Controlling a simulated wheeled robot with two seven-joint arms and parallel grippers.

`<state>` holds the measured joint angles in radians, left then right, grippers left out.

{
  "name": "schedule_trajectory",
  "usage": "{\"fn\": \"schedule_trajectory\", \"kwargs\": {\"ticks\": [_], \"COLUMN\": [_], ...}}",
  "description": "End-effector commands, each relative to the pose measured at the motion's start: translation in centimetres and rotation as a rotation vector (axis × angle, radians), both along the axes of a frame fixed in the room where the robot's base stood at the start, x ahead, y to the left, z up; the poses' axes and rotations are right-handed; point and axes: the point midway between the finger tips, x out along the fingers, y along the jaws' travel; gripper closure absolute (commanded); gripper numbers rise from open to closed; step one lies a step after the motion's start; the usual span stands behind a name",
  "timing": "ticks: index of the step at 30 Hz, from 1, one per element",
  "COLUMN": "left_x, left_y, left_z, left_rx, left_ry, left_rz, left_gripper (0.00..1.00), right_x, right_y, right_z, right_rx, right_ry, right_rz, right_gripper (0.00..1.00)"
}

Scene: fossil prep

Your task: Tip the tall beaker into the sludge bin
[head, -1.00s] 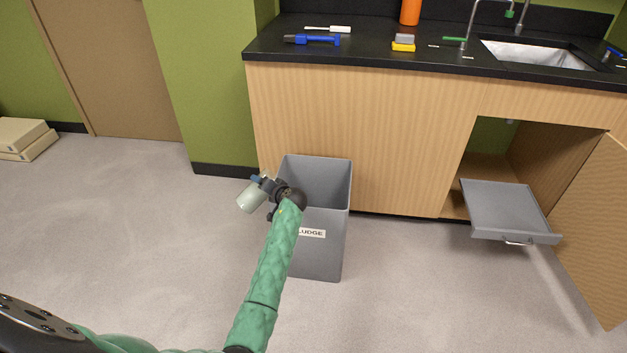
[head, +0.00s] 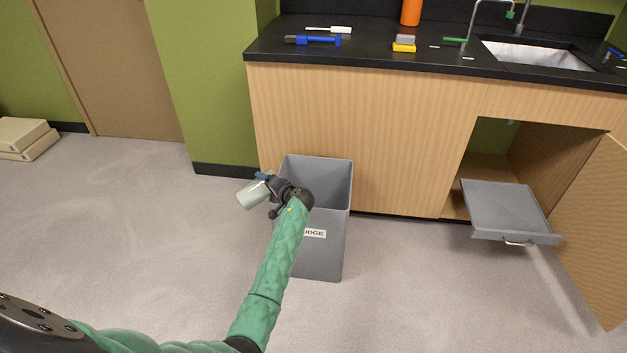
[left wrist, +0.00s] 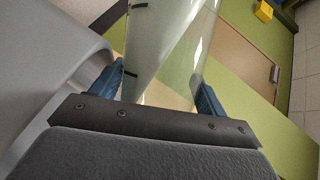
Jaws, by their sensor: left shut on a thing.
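The sludge bin (head: 335,215) is a tall grey open-topped bin with a white label, standing on the floor against the cabinet. My left gripper (head: 264,185) is at the bin's left rim, shut on the tall beaker (head: 250,195). The beaker is clear, with pale contents, and is tilted, its far end pointing left, outside the bin. In the left wrist view, the beaker (left wrist: 165,50) stands between the blue fingers of my left gripper (left wrist: 162,90), dark marks on its side. The bin's grey wall (left wrist: 50,55) fills the left there. My right gripper is not in view.
A black counter (head: 380,58) with a sink (head: 540,54) and small tools runs along the back. An open cabinet door (head: 598,230) and a pulled-out grey tray (head: 505,208) are at the right. The floor left of the bin is clear.

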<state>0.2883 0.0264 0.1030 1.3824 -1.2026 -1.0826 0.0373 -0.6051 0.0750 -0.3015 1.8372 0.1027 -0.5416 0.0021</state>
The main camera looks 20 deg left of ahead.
Motion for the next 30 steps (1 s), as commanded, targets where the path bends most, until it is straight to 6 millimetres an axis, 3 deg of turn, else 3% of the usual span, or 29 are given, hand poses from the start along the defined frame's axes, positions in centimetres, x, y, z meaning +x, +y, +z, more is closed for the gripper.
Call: {"fn": "schedule_trajectory", "kwargs": {"ticks": [1,11,30], "left_x": [-0.1,0.1,0.8], "left_y": [0.1,-0.1,-1.1], "left_z": [-0.7,-0.5,1.4], "left_rx": [0.003,0.007,0.097], "left_ry": [0.014,0.016,0.105], "left_rz": [0.001,-0.002,-0.003], "left_gripper": [0.94,0.94,0.94], "right_x": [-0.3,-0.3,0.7], "right_y": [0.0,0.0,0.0], "right_z": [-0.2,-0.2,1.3], "right_rx": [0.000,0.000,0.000], "right_ry": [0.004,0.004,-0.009], "right_rz": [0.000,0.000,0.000], "right_gripper": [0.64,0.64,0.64]}}
